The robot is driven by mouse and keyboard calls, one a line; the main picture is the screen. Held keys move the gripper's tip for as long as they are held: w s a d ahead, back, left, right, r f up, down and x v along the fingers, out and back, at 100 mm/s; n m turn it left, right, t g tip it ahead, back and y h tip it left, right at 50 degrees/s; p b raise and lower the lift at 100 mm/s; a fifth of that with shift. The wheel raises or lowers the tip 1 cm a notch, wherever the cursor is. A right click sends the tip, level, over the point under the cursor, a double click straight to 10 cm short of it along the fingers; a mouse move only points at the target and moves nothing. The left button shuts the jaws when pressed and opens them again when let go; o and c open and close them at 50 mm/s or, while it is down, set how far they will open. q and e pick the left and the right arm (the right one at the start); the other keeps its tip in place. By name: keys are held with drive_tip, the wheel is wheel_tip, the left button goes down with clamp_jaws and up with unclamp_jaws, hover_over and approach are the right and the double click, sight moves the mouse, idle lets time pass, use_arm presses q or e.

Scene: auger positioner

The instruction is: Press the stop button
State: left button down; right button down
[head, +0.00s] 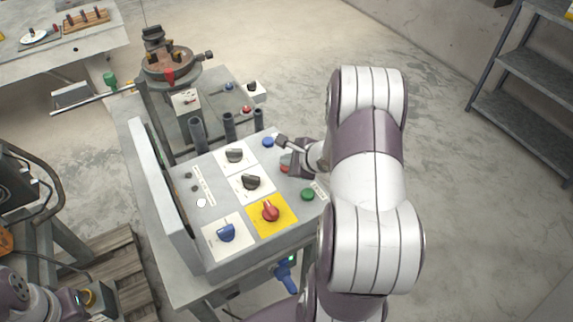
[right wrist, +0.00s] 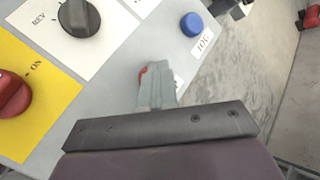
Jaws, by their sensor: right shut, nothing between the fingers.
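The grey control panel (head: 215,258) carries several knobs and buttons. The red stop button (head: 284,169) is on its right side, between a blue button (head: 268,142) and a green button (head: 307,194), and is partly hidden by my right gripper (head: 286,159). In the right wrist view, only a red edge of the stop button (right wrist: 143,73) shows behind the shut, empty fingers (right wrist: 156,88). The fingertips are over or right at the button; I cannot tell whether they touch it. My left gripper is not clearly visible; only part of my left arm shows at the lower left.
Grey upright tubes (head: 197,133) and a vise-like fixture (head: 170,65) stand behind. Open floor lies to the right.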

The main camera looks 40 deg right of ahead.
drive_tip(key=shift+f, duration=0.1)
idle(0.3)
drive_tip(key=shift+r+p, duration=0.5)
drive_tip(key=shift+r, duration=0.4)
drive_tip(key=shift+r+p, duration=1.75)
drive_tip(key=shift+r, duration=0.8)
